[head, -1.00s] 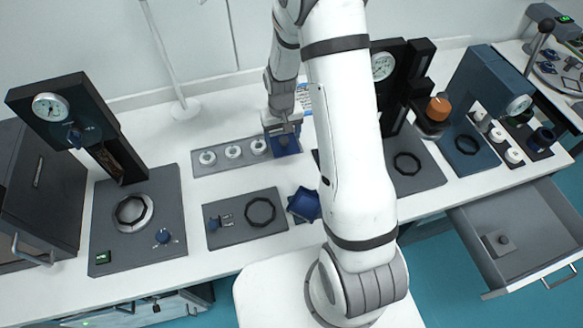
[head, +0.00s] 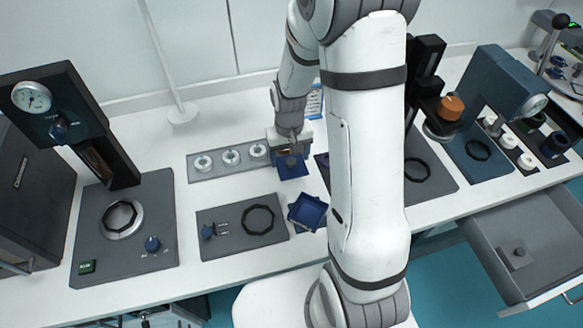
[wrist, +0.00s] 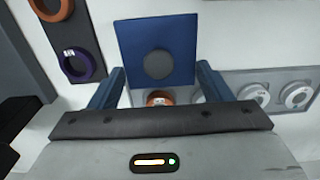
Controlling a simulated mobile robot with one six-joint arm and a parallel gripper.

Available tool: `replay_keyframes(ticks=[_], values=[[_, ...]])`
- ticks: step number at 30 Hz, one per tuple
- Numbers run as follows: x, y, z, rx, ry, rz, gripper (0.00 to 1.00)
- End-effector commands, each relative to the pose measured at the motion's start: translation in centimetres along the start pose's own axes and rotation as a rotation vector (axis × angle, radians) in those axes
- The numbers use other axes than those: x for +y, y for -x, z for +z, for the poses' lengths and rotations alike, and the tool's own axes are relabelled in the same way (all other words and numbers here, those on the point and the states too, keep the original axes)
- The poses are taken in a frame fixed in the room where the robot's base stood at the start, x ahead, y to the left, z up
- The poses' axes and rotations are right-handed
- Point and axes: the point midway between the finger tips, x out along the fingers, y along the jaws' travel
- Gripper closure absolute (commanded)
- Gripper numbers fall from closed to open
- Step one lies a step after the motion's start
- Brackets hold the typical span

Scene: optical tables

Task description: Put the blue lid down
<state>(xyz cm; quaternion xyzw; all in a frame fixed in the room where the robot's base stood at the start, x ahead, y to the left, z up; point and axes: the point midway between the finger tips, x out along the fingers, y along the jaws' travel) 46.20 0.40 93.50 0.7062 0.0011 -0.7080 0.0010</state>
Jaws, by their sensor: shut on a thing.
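The blue lid (head: 292,168) is a flat square plate held at my gripper (head: 289,152), behind the open blue box (head: 307,212). In the wrist view the lid (wrist: 157,30) shows a round grey knob at its middle. I cannot tell how high the lid is above the table. The blue box is partly hidden by my arm in the head view.
A grey tray with several white rings (head: 231,156) lies left of the lid. A dark plate with a black ring (head: 258,219) lies at the front. A press (head: 80,120) stands at the left, and an open drawer (head: 520,245) sticks out at the right. White table shows between them.

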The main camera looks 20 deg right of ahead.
Motion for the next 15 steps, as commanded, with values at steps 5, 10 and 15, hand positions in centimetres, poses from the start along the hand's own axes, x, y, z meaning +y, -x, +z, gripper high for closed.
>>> replay_keyframes(ticks=[5,10,15], values=[[0.0,-1.7,0.1,-0.004,0.0,0.0,0.51],[0.0,-4.1,0.1,-0.004,-0.001,0.0,0.51],[0.1,-5.0,0.0,0.001,-0.001,0.0,0.51]])
